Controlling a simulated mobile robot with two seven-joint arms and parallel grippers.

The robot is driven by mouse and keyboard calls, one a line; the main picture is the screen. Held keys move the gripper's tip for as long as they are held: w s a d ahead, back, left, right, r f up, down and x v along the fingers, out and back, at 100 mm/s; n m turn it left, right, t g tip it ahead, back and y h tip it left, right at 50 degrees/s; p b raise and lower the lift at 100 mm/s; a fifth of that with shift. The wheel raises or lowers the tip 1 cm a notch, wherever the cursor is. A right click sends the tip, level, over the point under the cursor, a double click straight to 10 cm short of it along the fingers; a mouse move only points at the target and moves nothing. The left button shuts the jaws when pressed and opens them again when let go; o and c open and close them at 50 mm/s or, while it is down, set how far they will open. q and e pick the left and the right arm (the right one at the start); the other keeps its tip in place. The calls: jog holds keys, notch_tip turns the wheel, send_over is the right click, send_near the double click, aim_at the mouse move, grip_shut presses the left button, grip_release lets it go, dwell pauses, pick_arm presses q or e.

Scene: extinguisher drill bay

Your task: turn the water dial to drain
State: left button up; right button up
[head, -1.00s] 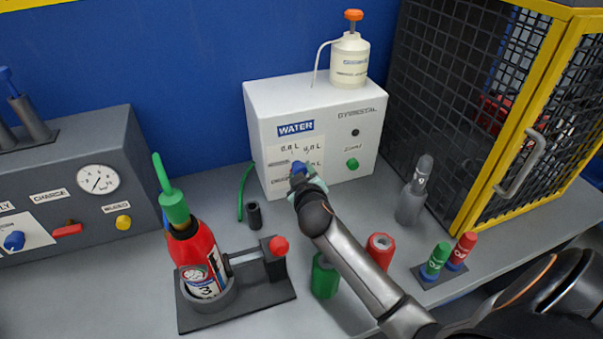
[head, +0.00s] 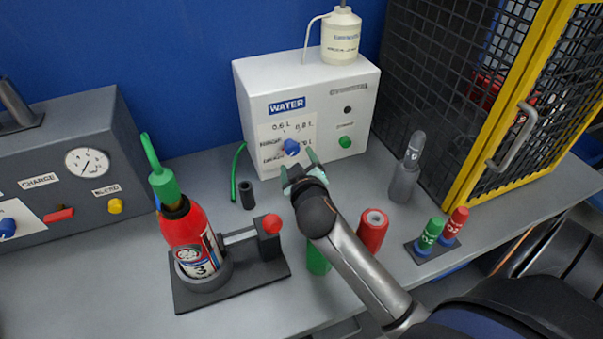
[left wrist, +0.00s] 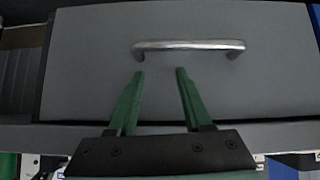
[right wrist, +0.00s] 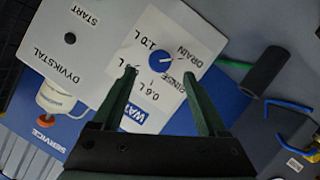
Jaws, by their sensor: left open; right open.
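The blue water dial (head: 291,147) is on the white panel of the WATER box (head: 350,85). The right wrist view shows the dial (right wrist: 162,60) among the labels DRAIN, RINSE, 0.6 L and 1.0 L. Its thin pointer mark seems to face the DRAIN side, but it is too small to be sure. My right gripper (head: 299,166) is open and empty, just in front of and below the dial. In the right wrist view, the dial shows between its fingertips (right wrist: 160,68), beyond them and apart. My left gripper (left wrist: 160,73) is open and empty, out of the head view.
A red extinguisher (head: 190,240) stands in a dark holder left of my right arm. A green cylinder (head: 318,258) and red cylinder (head: 372,232) stand near that arm. A mesh cage (head: 480,120) stands at right. A drawer handle (left wrist: 188,45) faces my left gripper.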

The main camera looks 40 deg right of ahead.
jog(key=v, duration=0.6)
dwell(0.5)
